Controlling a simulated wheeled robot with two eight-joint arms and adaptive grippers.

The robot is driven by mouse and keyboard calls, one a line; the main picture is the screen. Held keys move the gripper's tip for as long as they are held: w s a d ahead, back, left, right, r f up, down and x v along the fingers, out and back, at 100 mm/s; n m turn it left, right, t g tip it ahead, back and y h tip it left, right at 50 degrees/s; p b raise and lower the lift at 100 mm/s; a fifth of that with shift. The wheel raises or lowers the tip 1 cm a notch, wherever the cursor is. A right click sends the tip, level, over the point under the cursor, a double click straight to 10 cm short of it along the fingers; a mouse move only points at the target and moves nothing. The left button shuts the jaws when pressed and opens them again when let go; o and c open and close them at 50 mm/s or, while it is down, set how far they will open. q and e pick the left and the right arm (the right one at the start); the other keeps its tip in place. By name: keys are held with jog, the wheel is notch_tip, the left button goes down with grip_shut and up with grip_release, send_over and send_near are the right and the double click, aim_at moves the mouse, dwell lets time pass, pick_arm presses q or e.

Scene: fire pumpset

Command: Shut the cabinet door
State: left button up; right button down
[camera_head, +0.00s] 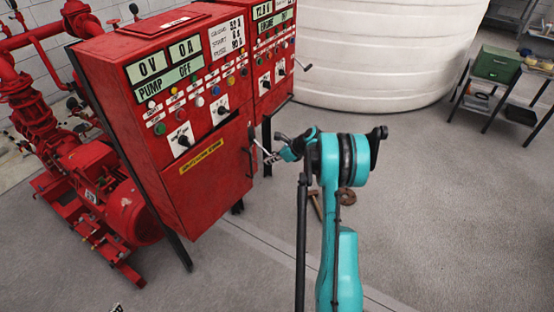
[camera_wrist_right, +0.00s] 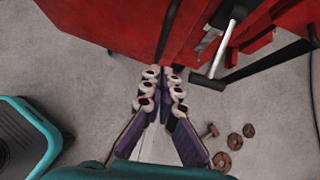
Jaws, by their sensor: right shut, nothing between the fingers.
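The red pump cabinet (camera_head: 170,90) stands left of centre in the head view. Its lower front door (camera_head: 205,185) carries a yellow label and a dark handle (camera_head: 252,158) near its right edge. A dark gap along the door's top suggests it stands slightly ajar. My right gripper (camera_head: 268,156) is just right of the door's handle edge; whether it touches the door I cannot tell. In the right wrist view the gripper (camera_wrist_right: 165,74) is shut and empty, with red cabinet parts (camera_wrist_right: 120,25) just beyond its fingertips. My left gripper is out of view.
A second red panel (camera_head: 270,50) stands behind the cabinet. A red pump (camera_head: 125,205) is at left, a white tank (camera_head: 380,50) behind. Rusty round parts (camera_wrist_right: 235,141) lie on the floor near my right gripper. A shelf with a green box (camera_head: 496,63) is far right. The floor at right is clear.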

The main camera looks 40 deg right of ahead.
aim_at(245, 155)
jog(key=w+a+f+b, duration=0.1)
jog(key=w+a+f, duration=0.1)
jog(key=w, duration=0.3)
jog(key=shift+w+a+b, duration=0.15)
jog(key=shift+a+b, duration=0.2)
jog(key=shift+n+y, duration=0.4)
jog(key=shift+n, duration=0.1)
jog(key=w, duration=0.4)
jog(key=shift+w+a, duration=0.35)
jog(key=shift+w+r, duration=0.15)
